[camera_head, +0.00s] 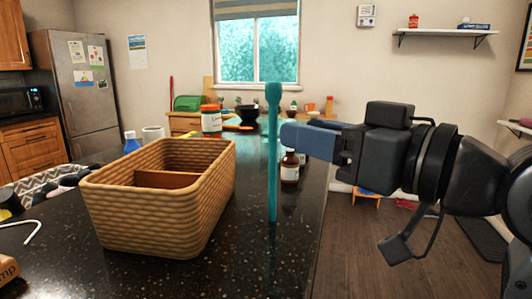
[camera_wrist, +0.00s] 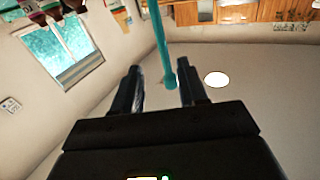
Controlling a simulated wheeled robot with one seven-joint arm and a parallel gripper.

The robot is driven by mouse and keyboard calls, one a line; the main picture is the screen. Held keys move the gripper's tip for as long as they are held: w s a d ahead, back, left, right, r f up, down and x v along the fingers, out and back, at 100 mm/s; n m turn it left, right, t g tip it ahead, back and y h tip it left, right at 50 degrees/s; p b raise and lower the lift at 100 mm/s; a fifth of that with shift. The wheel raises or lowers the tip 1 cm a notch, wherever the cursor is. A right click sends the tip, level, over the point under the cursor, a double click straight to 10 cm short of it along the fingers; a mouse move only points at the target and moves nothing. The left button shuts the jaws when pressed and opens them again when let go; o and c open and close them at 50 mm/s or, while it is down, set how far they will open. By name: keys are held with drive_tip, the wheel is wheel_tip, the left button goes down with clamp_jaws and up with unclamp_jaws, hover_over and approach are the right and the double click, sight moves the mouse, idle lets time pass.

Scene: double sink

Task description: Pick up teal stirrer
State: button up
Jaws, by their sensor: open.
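The teal stirrer (camera_head: 272,160) is a long thin rod with a thicker top end. It stands upright in the head view, over the dark counter to the right of the basket. My gripper (camera_head: 286,135) comes in from the right, with its blue fingers level with the upper half of the stirrer. In the wrist view, the stirrer (camera_wrist: 162,45) runs into the gap between the two spread fingers of my gripper (camera_wrist: 160,70), nearer the right finger. The fingers look apart from it. The head view does not clearly show both fingers separately.
A woven basket (camera_head: 150,215) with a divider stands on the black counter (camera_head: 235,270) left of the stirrer. A brown bottle (camera_head: 290,170) stands behind my fingers. A jar with an orange lid (camera_head: 211,120) is farther back.

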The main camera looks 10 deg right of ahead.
sight(273, 90)
drive_tip(key=shift+s+a+r+n, duration=0.1)
drive_tip(key=shift+a+r+n, duration=0.2)
drive_tip(key=shift+r, duration=0.35)
drive_tip(key=shift+w+a+g, duration=0.2)
drive_tip(key=shift+a+g, duration=0.05)
drive_tip(key=shift+g, duration=0.05)
drive_tip(key=p+x, duration=0.1)
drive_tip(key=x, duration=0.6)
drive_tip(key=shift+r, duration=0.25)
drive_tip(key=shift+c, duration=0.2)
clamp_jaws()
